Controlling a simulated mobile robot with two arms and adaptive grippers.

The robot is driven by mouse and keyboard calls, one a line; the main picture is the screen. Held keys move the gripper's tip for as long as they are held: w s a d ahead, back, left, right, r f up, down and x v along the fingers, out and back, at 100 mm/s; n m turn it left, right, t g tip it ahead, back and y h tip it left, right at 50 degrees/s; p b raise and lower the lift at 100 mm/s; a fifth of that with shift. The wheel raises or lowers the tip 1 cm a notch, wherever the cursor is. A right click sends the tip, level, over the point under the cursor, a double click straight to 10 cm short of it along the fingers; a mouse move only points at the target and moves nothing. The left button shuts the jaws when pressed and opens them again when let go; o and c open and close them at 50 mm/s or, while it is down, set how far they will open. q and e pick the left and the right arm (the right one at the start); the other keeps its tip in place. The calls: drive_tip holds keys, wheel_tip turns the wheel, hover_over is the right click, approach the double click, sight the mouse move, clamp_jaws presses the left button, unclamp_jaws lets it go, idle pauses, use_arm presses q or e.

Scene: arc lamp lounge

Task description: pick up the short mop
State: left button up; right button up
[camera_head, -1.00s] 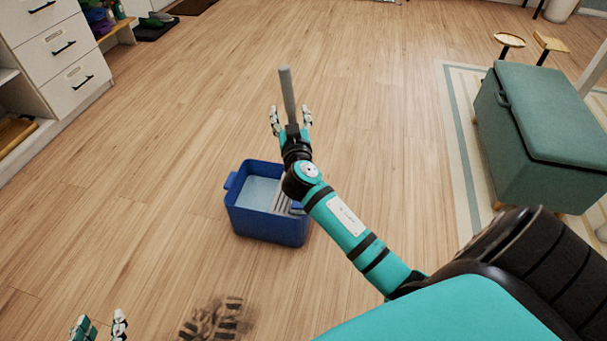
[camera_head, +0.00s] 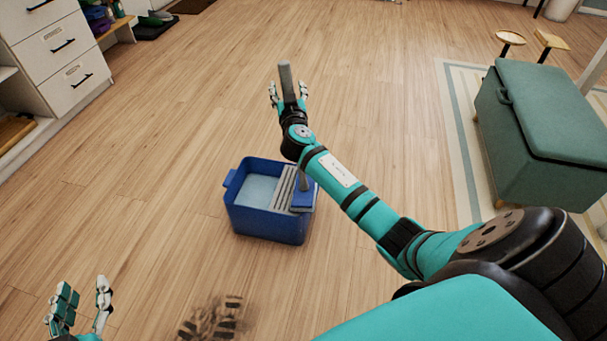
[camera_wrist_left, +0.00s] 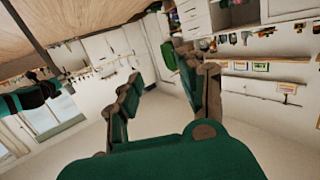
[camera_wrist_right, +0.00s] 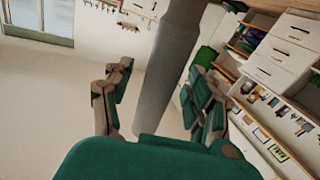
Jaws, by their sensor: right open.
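The short mop has a grey handle (camera_head: 286,75) that stands up from the bucket area. Its blue head (camera_head: 304,200) rests at the right rim of a blue bucket (camera_head: 268,226). My right gripper (camera_head: 288,92) is open around the upper handle, with one finger on each side. In the right wrist view the grey handle (camera_wrist_right: 168,75) passes between the spread fingers, with a gap visible on the left. The middle of the handle is hidden behind my right arm. My left gripper (camera_head: 82,304) is open and empty at the lower left, away from the mop.
The bucket holds pale water and a grey slatted wringer (camera_head: 284,188). A dark dirty footprint (camera_head: 213,318) marks the floor in front of it. A green storage bench (camera_head: 545,130) stands on a rug at right. White drawers (camera_head: 60,50) stand at upper left. Open wood floor surrounds the bucket.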

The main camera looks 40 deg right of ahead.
clamp_jaws()
drive_tip(key=shift+r, duration=0.15)
